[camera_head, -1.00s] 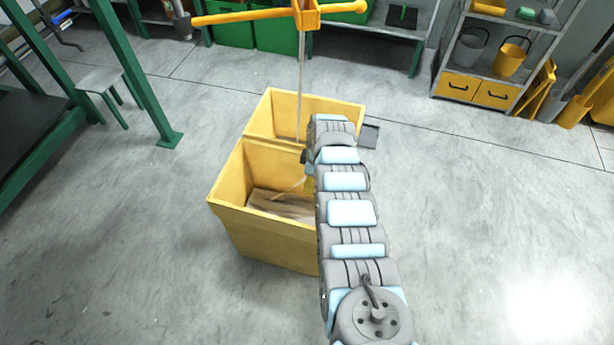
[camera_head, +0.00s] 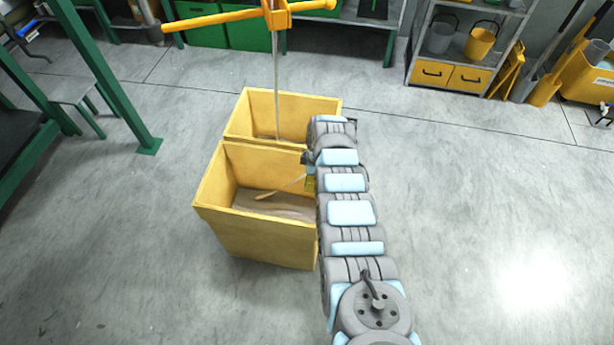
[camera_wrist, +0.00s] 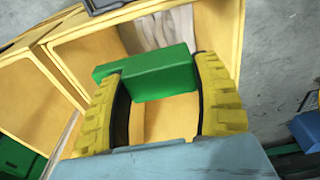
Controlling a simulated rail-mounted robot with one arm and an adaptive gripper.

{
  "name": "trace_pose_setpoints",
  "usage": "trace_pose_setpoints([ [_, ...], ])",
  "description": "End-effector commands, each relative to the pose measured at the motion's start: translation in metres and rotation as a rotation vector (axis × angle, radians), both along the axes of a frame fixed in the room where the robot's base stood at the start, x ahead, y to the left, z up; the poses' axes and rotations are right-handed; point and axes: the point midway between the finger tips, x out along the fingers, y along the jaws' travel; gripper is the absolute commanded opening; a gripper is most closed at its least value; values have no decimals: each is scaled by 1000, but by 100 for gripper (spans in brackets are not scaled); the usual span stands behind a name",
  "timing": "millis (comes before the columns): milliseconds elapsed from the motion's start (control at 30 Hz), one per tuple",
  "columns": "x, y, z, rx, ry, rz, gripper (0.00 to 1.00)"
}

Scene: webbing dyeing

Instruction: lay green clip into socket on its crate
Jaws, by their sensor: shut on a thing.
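In the wrist view, the green clip (camera_wrist: 165,76) is a green block gripped between the two yellow-padded fingers of my gripper (camera_wrist: 160,90). The gripper is shut on it, above the yellow crate (camera_wrist: 222,28). In the head view, this yellow crate (camera_head: 252,232) stands on the floor with pale webbing (camera_head: 278,204) inside it. My arm hides the crate's right side, and the clip is hardly visible there. I cannot make out the socket in either view.
A second yellow crate (camera_head: 300,106) adjoins behind, with a strand hanging into it from an orange bar (camera_head: 225,17). A green frame post (camera_head: 115,85) stands left and a shelf unit (camera_head: 465,50) back right. The floor to the right is clear.

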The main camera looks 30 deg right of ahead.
Motion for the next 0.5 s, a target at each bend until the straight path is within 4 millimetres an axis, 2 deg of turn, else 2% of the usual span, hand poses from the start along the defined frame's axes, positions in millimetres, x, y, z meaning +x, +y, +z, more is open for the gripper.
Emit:
trace_pose_setpoints([
  [500, -17, -24, 2, -1, -3, 0, 30],
])
